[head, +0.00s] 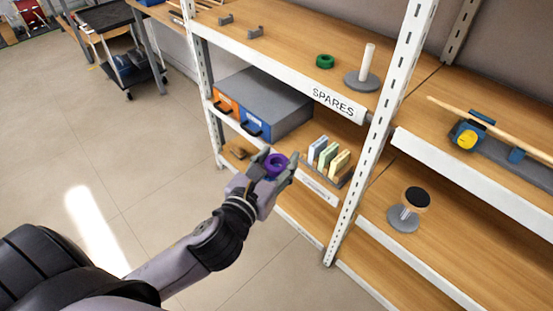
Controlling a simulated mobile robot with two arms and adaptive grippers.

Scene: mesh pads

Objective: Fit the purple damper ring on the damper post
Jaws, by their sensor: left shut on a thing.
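The purple damper ring (276,161) is in my left gripper (275,168), which is shut on it. The gripper holds it in the air in front of the shelving, left of the small rack of panels. A white upright post (367,62) on a round grey base stands on the upper shelf, behind the SPARES label; it looks like the damper post. Its shaft is bare. The ring is apart from it, lower and to the left in the picture. My right gripper is not in view.
A green ring (325,61) lies left of the post. A shelf upright (385,110) stands right of it. Below are a grey drawer box (272,95) and a panel rack (330,158). A black-topped stand (408,209) is on the right bay's lower shelf.

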